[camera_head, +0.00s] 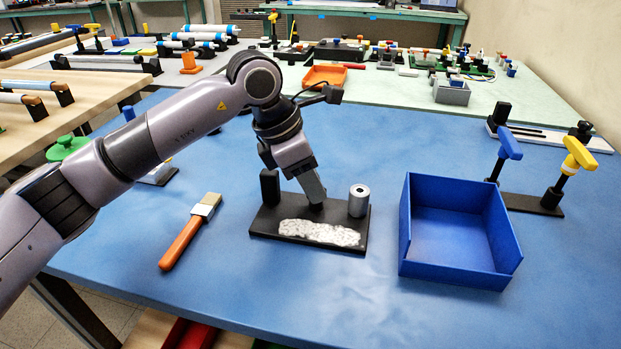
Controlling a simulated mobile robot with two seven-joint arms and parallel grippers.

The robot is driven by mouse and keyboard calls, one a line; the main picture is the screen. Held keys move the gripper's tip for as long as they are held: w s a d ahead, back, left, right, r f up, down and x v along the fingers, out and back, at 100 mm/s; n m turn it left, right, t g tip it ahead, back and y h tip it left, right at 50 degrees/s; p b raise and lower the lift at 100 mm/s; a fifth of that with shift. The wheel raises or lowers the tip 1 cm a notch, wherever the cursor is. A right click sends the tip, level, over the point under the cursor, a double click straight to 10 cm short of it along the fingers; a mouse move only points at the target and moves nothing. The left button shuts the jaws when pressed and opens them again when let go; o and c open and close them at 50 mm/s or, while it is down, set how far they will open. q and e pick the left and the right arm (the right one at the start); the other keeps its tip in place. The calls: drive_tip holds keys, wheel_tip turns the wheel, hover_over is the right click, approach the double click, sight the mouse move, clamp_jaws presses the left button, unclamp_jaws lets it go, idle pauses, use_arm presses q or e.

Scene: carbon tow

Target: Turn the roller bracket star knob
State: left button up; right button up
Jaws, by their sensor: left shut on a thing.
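My left gripper (316,200) reaches down from the left onto a black base plate (268,224) and is shut. What it grips is hidden behind its fingers, low over the plate between a black post (269,187) and a silver cylinder (359,200) with a hole in its top. A whitish, mottled strip (319,233) lies along the plate's front. I cannot make out a star knob at the fingers. A green lobed knob (68,147) shows at the far left, behind my arm. My right gripper is not in view.
A blue open box (500,243) stands right of the plate. A brush with orange handle (182,243) lies to the left. Blue (510,145) and yellow (578,153) T-handles stand at the right. The blue tabletop in front is clear.

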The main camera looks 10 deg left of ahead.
use_arm(q)
drive_tip(key=shift+s+d+n+t+y+b, duration=0.1)
drive_tip(key=shift+n+t+y+b, duration=0.25)
drive_tip(key=shift+n, duration=0.8)
drive_tip(key=shift+s+n+t+y+b, duration=0.15)
drive_tip(key=shift+n+t+b, duration=0.3)
drive_tip(key=shift+n, duration=0.7)
drive_tip(key=shift+w, duration=0.1)
drive_tip(key=o, duration=1.1)
drive_tip(key=shift+c, duration=0.2)
drive_tip(key=v, duration=0.7)
drive_tip(key=shift+p, duration=0.35)
drive_tip(key=shift+r, duration=0.2)
